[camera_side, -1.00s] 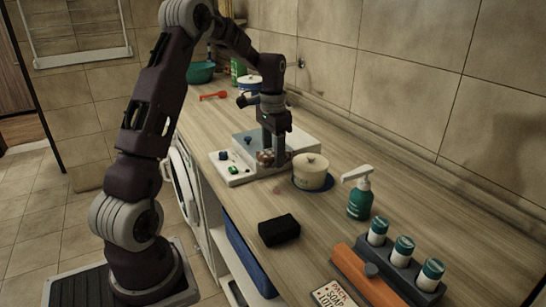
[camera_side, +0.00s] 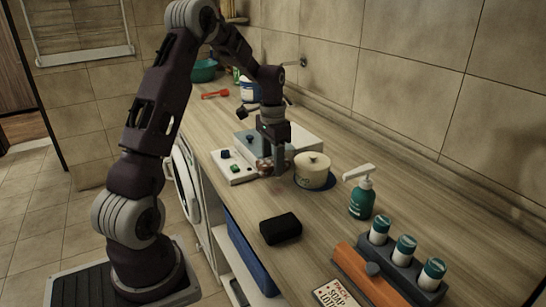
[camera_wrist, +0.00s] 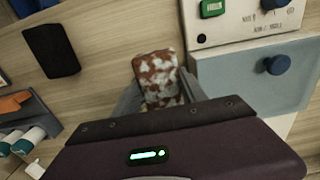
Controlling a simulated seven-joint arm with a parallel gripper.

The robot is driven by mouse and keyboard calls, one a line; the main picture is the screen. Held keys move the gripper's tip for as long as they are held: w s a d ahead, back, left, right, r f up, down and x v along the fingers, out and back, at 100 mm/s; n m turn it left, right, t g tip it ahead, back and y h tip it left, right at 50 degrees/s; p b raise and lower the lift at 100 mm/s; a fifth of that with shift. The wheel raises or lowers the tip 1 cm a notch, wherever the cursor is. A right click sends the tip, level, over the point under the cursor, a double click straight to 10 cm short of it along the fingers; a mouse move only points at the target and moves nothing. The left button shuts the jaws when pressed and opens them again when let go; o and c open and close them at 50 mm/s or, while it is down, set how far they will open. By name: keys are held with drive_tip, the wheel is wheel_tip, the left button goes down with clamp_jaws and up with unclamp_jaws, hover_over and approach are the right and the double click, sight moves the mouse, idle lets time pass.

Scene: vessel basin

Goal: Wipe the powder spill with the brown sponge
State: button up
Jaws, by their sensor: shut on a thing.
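The brown sponge (camera_wrist: 158,78), mottled brown and white, is between the fingers of my gripper (camera_wrist: 160,98) in the wrist view. My gripper (camera_side: 272,168) is shut on it, low over the counter at the front corner of the white control panel. In the side view the sponge (camera_side: 263,167) shows small and partly hidden by the fingers. I cannot tell whether it touches the counter. I cannot make out the powder spill in either current view.
A lidded cream pot (camera_side: 312,172) stands close to the right of my gripper. A black block (camera_side: 281,228), a green pump bottle (camera_side: 362,198) and a bottle rack (camera_side: 405,268) are nearer. Bare counter lies around the block.

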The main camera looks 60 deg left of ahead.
sight(273, 186)
drive_tip(key=shift+f, duration=2.65)
drive_tip(key=shift+d+r, duration=0.35)
drive_tip(key=shift+d, duration=0.15)
drive_tip(key=shift+d+f, duration=0.15)
drive_tip(key=shift+d, duration=1.3)
drive_tip(key=shift+a+f, duration=0.1)
drive_tip(key=shift+a, duration=1.7)
drive_tip(key=shift+w+a, duration=0.15)
drive_tip(key=shift+a, duration=0.05)
drive_tip(key=shift+w+d, duration=0.2)
drive_tip(key=shift+d, duration=1.9)
drive_tip(key=a, duration=0.4)
drive_tip(key=shift+r, duration=4.05)
